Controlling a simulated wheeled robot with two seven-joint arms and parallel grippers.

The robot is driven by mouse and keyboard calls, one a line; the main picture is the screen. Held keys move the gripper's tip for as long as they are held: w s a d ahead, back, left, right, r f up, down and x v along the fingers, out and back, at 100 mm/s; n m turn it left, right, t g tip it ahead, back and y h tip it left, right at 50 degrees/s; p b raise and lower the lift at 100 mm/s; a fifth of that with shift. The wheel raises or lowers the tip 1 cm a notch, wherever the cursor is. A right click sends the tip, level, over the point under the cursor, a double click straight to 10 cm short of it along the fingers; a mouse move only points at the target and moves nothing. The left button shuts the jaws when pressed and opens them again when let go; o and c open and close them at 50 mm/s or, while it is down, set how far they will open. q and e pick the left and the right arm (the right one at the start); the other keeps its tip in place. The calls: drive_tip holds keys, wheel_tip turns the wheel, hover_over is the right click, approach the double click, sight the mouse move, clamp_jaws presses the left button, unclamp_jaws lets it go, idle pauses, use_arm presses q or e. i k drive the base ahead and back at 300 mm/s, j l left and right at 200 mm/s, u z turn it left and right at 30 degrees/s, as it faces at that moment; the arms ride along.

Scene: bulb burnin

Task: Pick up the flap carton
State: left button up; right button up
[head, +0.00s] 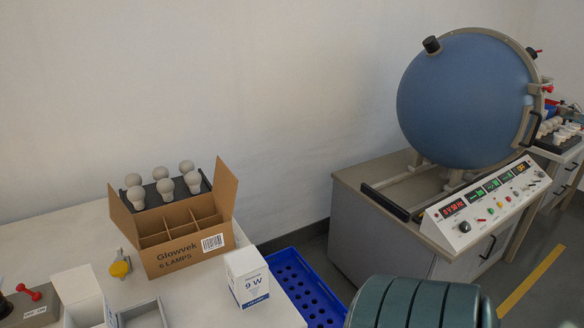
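A brown cardboard carton (188,240) marked "Glowvek 6 lamps" stands upright on the left table, its side flaps spread open and its divided compartments looking empty. A small white carton marked "9 W" (248,279) stands to its right near the table edge and looks closed. Another white carton (78,285) at the lower left has a raised panel that looks like an open flap; its lower part is cut off by the frame. I cannot tell for sure which one is called the flap carton. Neither of my grippers is in view.
Several white bulbs (165,188) stand in a dark rack behind the brown carton. A yellow knob (120,268), a grey tray (143,315) and a red-levered device (29,294) are nearby. A blue perforated crate (303,290) sits beside the table. A large blue sphere (466,100) stands right.

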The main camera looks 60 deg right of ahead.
sight(249, 290)
drive_tip(key=l+z, duration=0.1)
drive_tip(key=z, duration=1.35)
